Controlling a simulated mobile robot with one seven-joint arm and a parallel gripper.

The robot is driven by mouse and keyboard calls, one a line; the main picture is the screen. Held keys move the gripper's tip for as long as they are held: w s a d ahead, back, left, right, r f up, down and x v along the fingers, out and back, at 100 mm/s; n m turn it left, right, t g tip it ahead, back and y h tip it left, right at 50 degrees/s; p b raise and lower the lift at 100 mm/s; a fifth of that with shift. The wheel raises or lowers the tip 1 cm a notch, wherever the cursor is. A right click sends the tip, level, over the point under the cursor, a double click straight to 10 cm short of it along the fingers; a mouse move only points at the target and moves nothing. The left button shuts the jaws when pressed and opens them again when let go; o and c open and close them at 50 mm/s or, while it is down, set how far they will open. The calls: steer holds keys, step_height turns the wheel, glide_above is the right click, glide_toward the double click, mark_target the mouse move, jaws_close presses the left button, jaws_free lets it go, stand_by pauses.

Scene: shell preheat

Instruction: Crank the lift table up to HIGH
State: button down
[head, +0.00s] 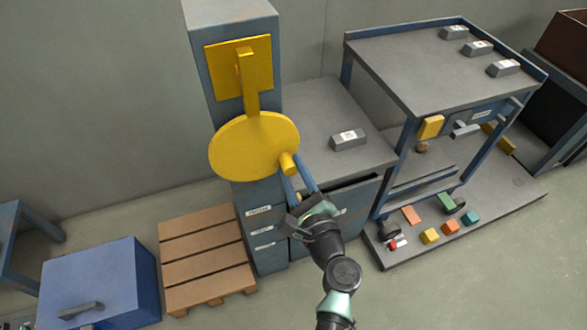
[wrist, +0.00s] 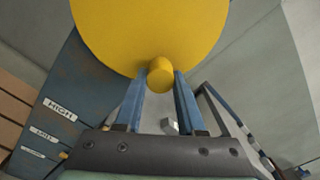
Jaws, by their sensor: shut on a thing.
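A yellow crank wheel (head: 240,146) is mounted on a tall blue-grey column (head: 232,18), with a yellow arm and plate above it. Its stubby yellow knob (head: 289,163) points out at the wheel's lower right. My gripper (head: 292,172) is shut on the knob, with blue fingers on both sides of it. The wrist view shows the knob (wrist: 161,76) between the fingertips, below the wheel (wrist: 150,30). Labels run down the column; the top one reads HIGH (wrist: 60,110). The lower ones are too small to read. A grey table top (head: 310,104) adjoins the column.
A labelled grey bar (head: 348,139) lies on that table top. A blue-framed cart (head: 400,70) with several grey bars stands to the right, coloured blocks on its lower deck. A wooden pallet (head: 205,245) and a blue chest (head: 100,285) are at left. Front floor is clear.

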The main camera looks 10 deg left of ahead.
steer(key=shift+s+f, duration=0.15)
steer(key=shift+f, duration=0.15)
steer(key=c, duration=0.7)
jaws_free()
steer(key=shift+o, duration=1)
steer(key=shift+r, duration=0.2)
steer(key=p+v, duration=0.1)
steer(key=v, duration=1.1)
steer(key=shift+s+d, duration=0.25)
steer(key=shift+s, duration=0.05)
steer(key=shift+d, duration=0.1)
